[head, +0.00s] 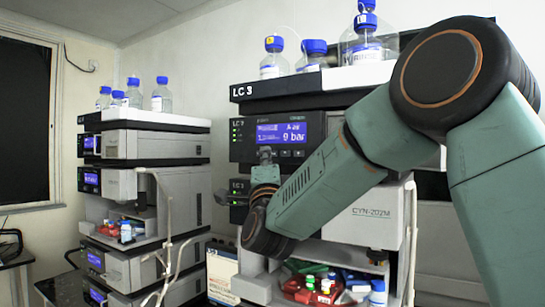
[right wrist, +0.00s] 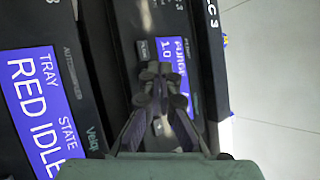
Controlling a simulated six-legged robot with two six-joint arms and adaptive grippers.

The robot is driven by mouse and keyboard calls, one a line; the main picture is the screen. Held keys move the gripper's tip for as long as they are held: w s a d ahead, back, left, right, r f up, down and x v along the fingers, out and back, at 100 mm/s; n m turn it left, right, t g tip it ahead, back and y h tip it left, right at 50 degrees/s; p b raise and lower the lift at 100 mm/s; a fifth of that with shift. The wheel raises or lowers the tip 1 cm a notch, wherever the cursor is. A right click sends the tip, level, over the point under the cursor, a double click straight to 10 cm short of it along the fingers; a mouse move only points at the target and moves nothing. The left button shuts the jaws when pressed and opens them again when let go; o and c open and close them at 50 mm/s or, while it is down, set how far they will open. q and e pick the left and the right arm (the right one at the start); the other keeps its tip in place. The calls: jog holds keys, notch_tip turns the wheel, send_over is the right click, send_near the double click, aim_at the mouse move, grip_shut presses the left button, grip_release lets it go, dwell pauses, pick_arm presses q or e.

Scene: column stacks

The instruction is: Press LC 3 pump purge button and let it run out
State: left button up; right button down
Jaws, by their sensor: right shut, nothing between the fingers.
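The LC 3 stack stands in the middle of the head view, its pump (head: 318,128) near the top with a lit blue display (head: 281,133) reading about 9 bar. That display also shows, turned sideways, in the right wrist view (right wrist: 181,88), with what looks like a purge line. Small dark buttons (head: 299,153) sit under the display. My right gripper (head: 266,152) is shut and empty, its tips at the panel just below the display's left part; they also show in the right wrist view (right wrist: 158,70). The tips hide the button behind them, and I cannot tell whether they touch it. My left gripper is out of view.
Below the pump, the autosampler display (right wrist: 36,98) reads tray red, state idle. Capped bottles (head: 273,58) stand on top of the stack. An open bay holds coloured vials (head: 323,286). Another instrument stack (head: 150,145) stands at left, with hanging tubing.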

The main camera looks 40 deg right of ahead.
jog(key=shift+a, duration=0.3)
jog(key=shift+s, duration=0.1)
jog(key=a, duration=0.1)
jog(key=s+a+b, duration=0.1)
jog(key=a, duration=0.2)
jog(key=shift+s+a, duration=0.2)
jog(key=shift+s, duration=0.2)
jog(key=shift+a, duration=0.1)
dwell(0.4)
